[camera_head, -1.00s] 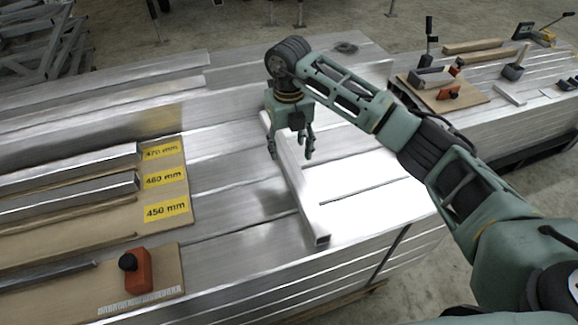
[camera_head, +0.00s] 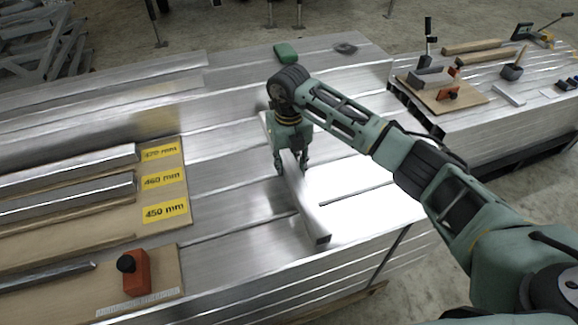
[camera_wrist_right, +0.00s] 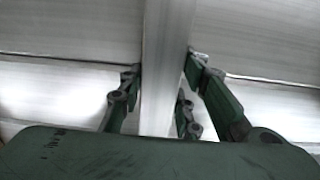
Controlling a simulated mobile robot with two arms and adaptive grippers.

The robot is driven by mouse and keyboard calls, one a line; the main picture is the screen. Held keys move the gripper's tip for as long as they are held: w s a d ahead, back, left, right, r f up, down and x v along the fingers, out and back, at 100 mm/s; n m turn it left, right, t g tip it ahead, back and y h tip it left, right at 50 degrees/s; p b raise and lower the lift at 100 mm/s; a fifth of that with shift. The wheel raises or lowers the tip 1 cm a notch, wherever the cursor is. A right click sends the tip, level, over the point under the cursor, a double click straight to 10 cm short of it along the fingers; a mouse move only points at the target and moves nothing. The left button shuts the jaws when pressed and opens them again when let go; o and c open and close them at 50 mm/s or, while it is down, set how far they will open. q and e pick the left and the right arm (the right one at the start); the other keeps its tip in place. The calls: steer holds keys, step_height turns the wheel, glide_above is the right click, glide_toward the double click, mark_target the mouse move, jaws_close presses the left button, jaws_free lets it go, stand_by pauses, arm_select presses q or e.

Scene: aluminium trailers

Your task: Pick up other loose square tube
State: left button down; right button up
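A loose square tube (camera_head: 308,211) lies on the stacked aluminium planks, running from under my right gripper towards the front edge. My right gripper (camera_head: 293,170) points down over the tube, one finger on each side of it. In the right wrist view the tube (camera_wrist_right: 165,75) passes between the spread fingers of the gripper (camera_wrist_right: 165,100). Gaps show beside the tube, so the fingers are not closed on it. The tube's far part is partly hidden by the gripper. My left gripper is not in view.
A wooden board (camera_head: 182,222) with yellow length labels holds other tubes (camera_head: 65,197) at left. An orange block (camera_head: 137,272) stands at the front left. A green object (camera_head: 286,53) lies behind my arm. Tools lie on the right stack (camera_head: 520,120). Planks around the tube are clear.

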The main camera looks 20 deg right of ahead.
jaws_close()
steer(key=shift+r, duration=0.1)
